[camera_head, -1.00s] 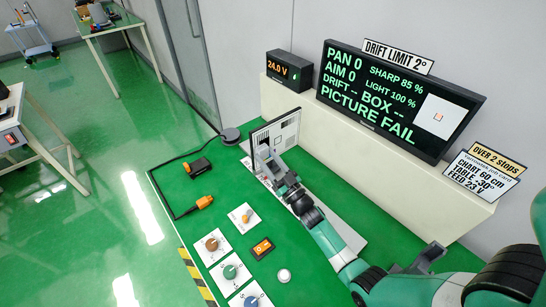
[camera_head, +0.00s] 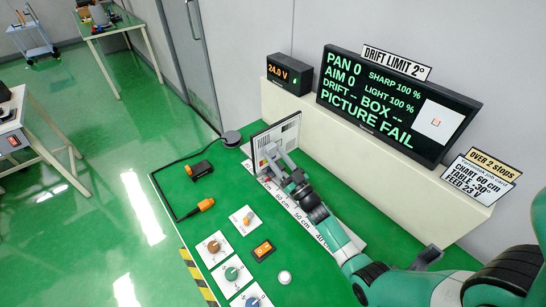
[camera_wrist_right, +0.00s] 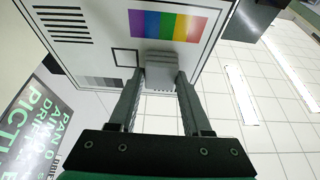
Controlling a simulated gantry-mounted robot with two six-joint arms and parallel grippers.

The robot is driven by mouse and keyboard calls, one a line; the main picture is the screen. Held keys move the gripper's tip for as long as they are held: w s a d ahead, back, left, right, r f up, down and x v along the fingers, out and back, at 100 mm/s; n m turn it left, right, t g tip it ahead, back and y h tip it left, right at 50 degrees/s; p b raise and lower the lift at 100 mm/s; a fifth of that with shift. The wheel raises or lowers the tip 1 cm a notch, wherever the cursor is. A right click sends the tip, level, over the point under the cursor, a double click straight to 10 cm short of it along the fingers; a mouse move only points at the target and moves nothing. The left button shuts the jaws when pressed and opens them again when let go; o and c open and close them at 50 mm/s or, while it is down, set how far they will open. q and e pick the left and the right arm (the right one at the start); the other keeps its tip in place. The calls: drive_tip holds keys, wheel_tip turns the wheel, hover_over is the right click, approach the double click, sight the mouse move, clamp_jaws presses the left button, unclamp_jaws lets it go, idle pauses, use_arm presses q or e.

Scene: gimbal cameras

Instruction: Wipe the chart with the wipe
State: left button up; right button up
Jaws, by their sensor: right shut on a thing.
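The chart (camera_head: 288,131) is an upright white board at the far end of the ruled strip (camera_head: 318,224). The right wrist view shows its printed face (camera_wrist_right: 105,22) close up, with black bars, grey patches and a rainbow colour block. My right gripper (camera_head: 271,150) is at the chart's face. In the right wrist view its fingers (camera_wrist_right: 161,88) are shut on a grey block, the wipe (camera_wrist_right: 161,68), which lies against or very near the chart just below the colour block. I cannot tell whether they touch. My left gripper is not in view.
A display (camera_head: 395,105) reads SHARP 100 % and PICTURE FAIL on the cream ledge (camera_head: 340,150) behind the chart. A 24.0 V box (camera_head: 289,75) stands beside it. Cables, connectors and knob cards (camera_head: 232,271) lie on the green bench, left of my arm.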

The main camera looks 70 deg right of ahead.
sight(282, 139)
drive_tip(key=shift+s+d, duration=0.45)
drive_tip(key=shift+d, duration=0.5)
drive_tip(key=shift+s+d, duration=0.4)
drive_tip(key=shift+d, duration=0.55)
drive_tip(key=shift+s+d, duration=0.45)
drive_tip(key=shift+d, duration=0.5)
drive_tip(key=shift+w+a, duration=0.45)
drive_tip(key=shift+a, duration=0.5)
drive_tip(key=shift+w+a, duration=0.5)
drive_tip(key=shift+a, duration=0.45)
drive_tip(key=shift+w+a, duration=0.45)
drive_tip(key=shift+a, duration=0.5)
drive_tip(key=shift+w+a+b, duration=0.15)
drive_tip(key=shift+w+a, duration=0.2)
drive_tip(key=shift+a, duration=0.4)
drive_tip(key=shift+w+a+b, duration=0.15)
drive_tip(key=shift+w+a, duration=0.15)
drive_tip(key=shift+a, duration=0.4)
